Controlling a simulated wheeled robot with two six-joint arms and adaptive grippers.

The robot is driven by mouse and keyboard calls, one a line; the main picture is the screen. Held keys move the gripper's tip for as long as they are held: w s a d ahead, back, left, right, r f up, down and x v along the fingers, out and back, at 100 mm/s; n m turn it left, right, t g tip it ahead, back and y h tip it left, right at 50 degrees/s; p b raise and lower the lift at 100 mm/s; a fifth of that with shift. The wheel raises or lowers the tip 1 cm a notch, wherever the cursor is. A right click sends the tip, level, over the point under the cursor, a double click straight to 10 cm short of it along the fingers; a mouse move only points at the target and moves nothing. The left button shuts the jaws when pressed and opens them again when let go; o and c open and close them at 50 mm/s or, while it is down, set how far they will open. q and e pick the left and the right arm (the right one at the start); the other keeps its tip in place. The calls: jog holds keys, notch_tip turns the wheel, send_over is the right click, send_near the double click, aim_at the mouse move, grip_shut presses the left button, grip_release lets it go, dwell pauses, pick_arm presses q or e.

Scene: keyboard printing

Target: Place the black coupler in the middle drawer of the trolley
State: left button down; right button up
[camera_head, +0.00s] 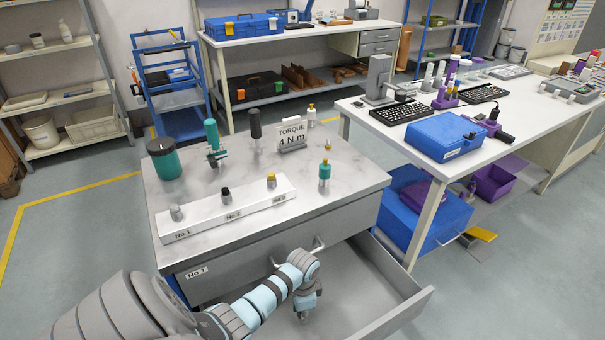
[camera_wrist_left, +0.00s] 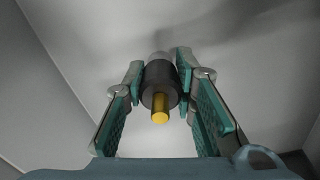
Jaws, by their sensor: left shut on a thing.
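The black coupler (camera_wrist_left: 158,84), a dark cylinder with a yellow pin, is between the two teal-padded fingers of my left gripper in the left wrist view. That gripper (camera_head: 304,314) is shut on it, pointing down inside the pulled-out drawer (camera_head: 358,305) in the head view. There the coupler cannot be made out. The drawer looks empty, its grey floor bare around the gripper. It lies below the closed top drawer, labelled No.1, of the trolley (camera_head: 215,280). My right gripper is not in view.
On the trolley top stand a white labelled rack (camera_head: 250,209) with several small parts, a torque sign (camera_head: 291,136), a teal-and-black cylinder (camera_head: 165,159) and upright tools. The top drawer's handle (camera_head: 297,251) is close to my left arm. A workbench (camera_head: 365,125) stands to the right.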

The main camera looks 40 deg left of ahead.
pick_arm(q)
jog(key=c, duration=1.3)
grip_release()
notch_tip(320, 180, up, 13)
jog(key=p, duration=0.5)
jog(key=shift+r+p, duration=0.1)
jog(key=shift+p, duration=0.25)
